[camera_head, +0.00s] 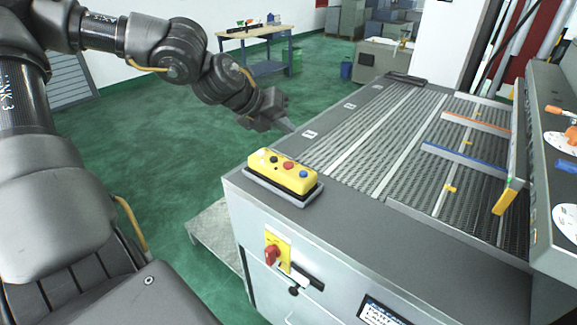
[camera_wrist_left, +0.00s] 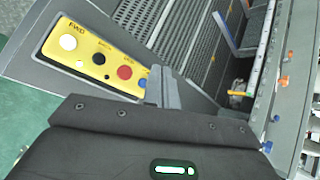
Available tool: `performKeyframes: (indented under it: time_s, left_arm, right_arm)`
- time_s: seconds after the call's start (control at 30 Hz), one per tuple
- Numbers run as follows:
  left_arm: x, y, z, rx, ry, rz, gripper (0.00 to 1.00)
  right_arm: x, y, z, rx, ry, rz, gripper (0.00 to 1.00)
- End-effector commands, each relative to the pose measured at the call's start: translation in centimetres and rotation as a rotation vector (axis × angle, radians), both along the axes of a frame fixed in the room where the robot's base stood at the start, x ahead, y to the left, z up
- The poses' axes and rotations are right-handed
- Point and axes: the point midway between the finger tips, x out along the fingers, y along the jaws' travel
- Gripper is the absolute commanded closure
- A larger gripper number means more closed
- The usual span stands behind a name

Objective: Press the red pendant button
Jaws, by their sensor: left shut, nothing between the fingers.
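The yellow pendant (camera_head: 284,172) lies in a dark holder on the front left corner of the grey machine top. Its red button (camera_head: 288,166) sits between a black and a blue button. In the left wrist view the red button (camera_wrist_left: 124,72) shows on the yellow pendant (camera_wrist_left: 88,58), with the blue button partly behind my fingers. My left gripper (camera_head: 291,128) is shut and empty, above the machine's left edge and beyond the pendant, apart from it. Its fingers (camera_wrist_left: 162,86) also show in the left wrist view. My right gripper is not in view.
The machine's slatted bed (camera_head: 385,135) carries orange and blue bars. A red rotary switch (camera_head: 272,255) is on the machine's front. A control panel stands at the right. A workbench (camera_head: 258,42) stands far back. Green floor is free to the left.

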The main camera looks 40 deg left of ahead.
Motion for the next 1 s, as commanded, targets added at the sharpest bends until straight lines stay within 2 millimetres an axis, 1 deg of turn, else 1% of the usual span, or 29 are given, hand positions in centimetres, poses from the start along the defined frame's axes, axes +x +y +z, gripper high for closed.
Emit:
performKeyframes:
  time_s: [0.03, 0.37, 0.4, 0.5, 0.67, 1.0]
  left_arm:
    - [0.0, 0.0, -0.9, -0.001, 0.001, 0.0, 1.0]
    - [0.0, 0.0, -5.5, -0.001, 0.001, 0.002, 1.0]
    - [0.0, 0.0, -6.2, 0.0, -0.001, 0.001, 1.0]
    - [0.0, 0.0, -7.0, -0.001, -0.002, 0.001, 1.0]
    - [0.0, 0.0, -7.5, 0.0, -0.002, 0.001, 1.0]
    - [0.0, 0.0, -7.4, -0.001, -0.001, 0.001, 1.0]
  right_arm:
    - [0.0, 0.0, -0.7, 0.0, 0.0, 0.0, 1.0]
    - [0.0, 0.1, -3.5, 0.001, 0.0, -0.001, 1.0]
    - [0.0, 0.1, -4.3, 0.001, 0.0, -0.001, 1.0]
    - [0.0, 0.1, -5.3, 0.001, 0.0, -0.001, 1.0]
    - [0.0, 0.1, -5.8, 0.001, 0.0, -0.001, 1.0]
    - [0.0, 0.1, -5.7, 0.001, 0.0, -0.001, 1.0]
